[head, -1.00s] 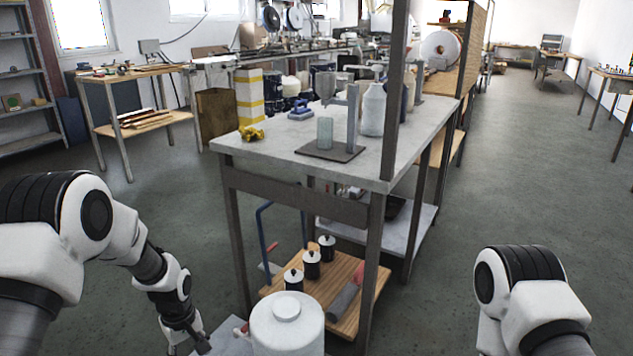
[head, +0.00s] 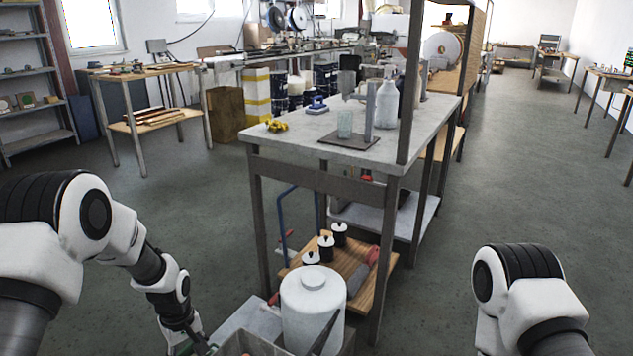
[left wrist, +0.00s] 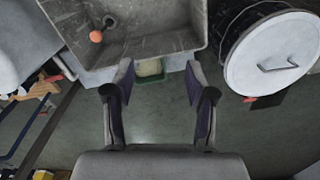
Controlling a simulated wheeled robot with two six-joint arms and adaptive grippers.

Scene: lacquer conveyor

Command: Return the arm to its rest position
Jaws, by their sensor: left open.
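My left arm (head: 150,262) comes in from the left in the head view, bent downward. Its gripper shows at the bottom edge of that view, partly cut off. In the left wrist view my left gripper (left wrist: 160,92) is open, its two fingers apart with nothing held between them.
The floor (head: 500,200) at right is clear.

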